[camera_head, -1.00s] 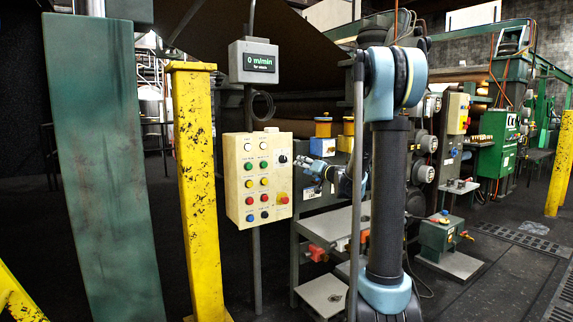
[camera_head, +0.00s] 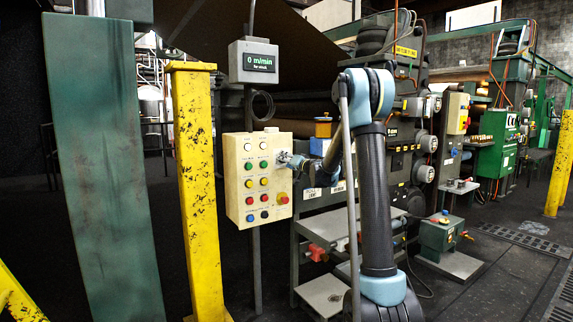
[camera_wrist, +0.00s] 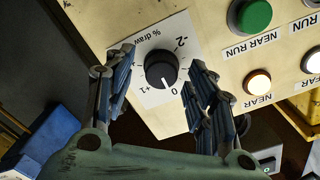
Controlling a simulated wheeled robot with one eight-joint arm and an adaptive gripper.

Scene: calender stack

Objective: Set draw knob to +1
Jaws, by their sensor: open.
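The black round draw knob (camera_wrist: 161,68) sits on a white plate (camera_wrist: 152,98) marked "% draw", with -2, 0 and +1 readable. Its white pointer line is towards the 0 mark. My gripper (camera_wrist: 160,73) is open, with one finger on each side of the knob. Gaps show between the fingers and the knob; I see no contact. In the head view my gripper (camera_head: 287,160) is at the upper right of the cream control panel (camera_head: 235,176) and hides the knob there.
Beside the knob are a green button (camera_wrist: 252,15) and a lit white button (camera_wrist: 257,82), both labelled "near". A red emergency-stop button (camera_head: 282,198) is lower on the panel. A yellow post (camera_head: 197,180) stands left of the panel. A display (camera_head: 254,62) reads 0 m/min.

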